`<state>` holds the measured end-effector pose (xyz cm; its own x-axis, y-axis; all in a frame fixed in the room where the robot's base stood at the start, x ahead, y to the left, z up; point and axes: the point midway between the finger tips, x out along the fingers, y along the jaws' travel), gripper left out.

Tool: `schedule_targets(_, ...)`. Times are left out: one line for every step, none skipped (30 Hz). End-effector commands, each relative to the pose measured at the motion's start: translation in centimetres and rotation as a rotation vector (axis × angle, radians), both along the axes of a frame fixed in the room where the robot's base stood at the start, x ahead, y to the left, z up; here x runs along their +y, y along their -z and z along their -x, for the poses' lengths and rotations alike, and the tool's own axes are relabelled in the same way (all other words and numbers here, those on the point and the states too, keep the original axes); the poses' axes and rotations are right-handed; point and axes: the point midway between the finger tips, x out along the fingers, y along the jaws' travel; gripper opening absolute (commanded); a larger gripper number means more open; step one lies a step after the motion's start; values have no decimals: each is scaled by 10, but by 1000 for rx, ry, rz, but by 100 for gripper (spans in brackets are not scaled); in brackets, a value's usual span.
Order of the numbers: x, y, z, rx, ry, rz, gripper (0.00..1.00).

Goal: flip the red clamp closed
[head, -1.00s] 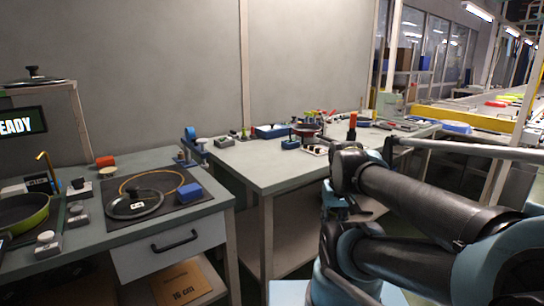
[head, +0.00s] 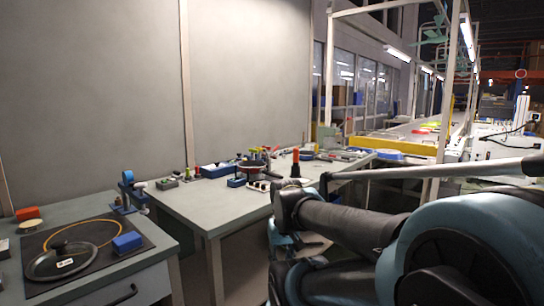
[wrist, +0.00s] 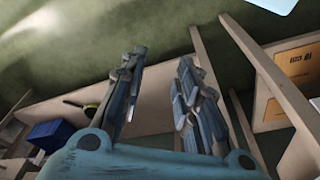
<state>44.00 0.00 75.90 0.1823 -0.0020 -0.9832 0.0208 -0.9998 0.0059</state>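An upright red-orange piece with a dark base (head: 295,157) stands at the right part of the middle table (head: 190,203), just beyond my arm in the head view. It may be the red clamp's handle, but it is too small to tell. My gripper (wrist: 160,62) shows in the wrist view with its two fingers spread and nothing between them. It is well away from the red-orange piece, low beside the table. In the head view my arm hides most of the gripper.
A conveyor (head: 400,134) runs behind. Shelf boards (wrist: 262,75) show near my gripper.

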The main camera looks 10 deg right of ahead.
Motion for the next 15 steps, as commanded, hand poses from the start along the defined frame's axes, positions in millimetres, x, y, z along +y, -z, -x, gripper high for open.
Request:
schedule_targets(0, 0, 0, 0, 0, 0, 20)
schedule_targets(0, -2, 2, -4, 1, 0, 14)
schedule_targets(0, -5, 7, -12, 5, -2, 5)
schedule_targets(0, -7, 7, -14, 9, -3, 0)
schedule_targets(0, -9, 5, -16, 15, -5, 0)
schedule_targets(0, -13, 2, -20, 29, -10, 0)
schedule_targets(1, -16, -2, -23, 41, -14, 0)
schedule_targets(1, -20, -7, -27, 54, -20, 0)
schedule_targets(1, -26, -13, -33, 78, -28, 0)
schedule_targets(2, -31, -19, -37, 97, -36, 0)
schedule_targets(2, -37, -25, -42, 118, -44, 0)
schedule_targets(2, -45, -33, -50, 148, -55, 0)
schedule_targets(2, -50, -40, -57, 172, -64, 0)
schedule_targets(2, -56, -47, -63, 197, -73, 0)
schedule_targets(2, -64, -56, -70, 230, -87, 0)
